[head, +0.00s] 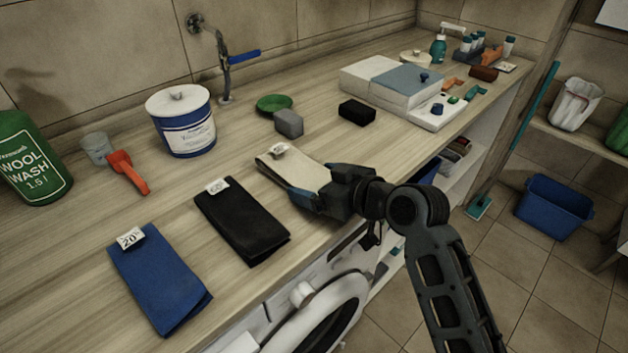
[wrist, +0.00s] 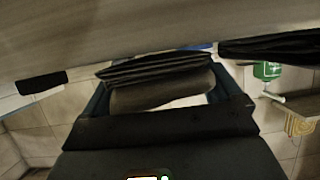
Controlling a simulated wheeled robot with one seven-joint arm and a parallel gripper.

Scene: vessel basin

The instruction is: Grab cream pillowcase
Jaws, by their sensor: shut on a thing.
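The cream pillowcase (head: 291,165) is a folded cloth with a white tag at its far end, on the wooden counter near its front edge. My gripper (head: 308,188) reaches in from the right and is shut on the pillowcase's near end. The jaws hide that end in the head view. In the wrist view, the folded layers of the pillowcase (wrist: 160,82) show between the fingers of my gripper (wrist: 158,95), close to the counter surface.
A black folded cloth (head: 240,222) and a blue folded cloth (head: 160,280) lie to the left. A grey block (head: 289,123) and black block (head: 357,112) lie behind. A white tub (head: 181,122) and green wool wash bottle (head: 30,160) stand further left. A washing machine (head: 325,318) is below.

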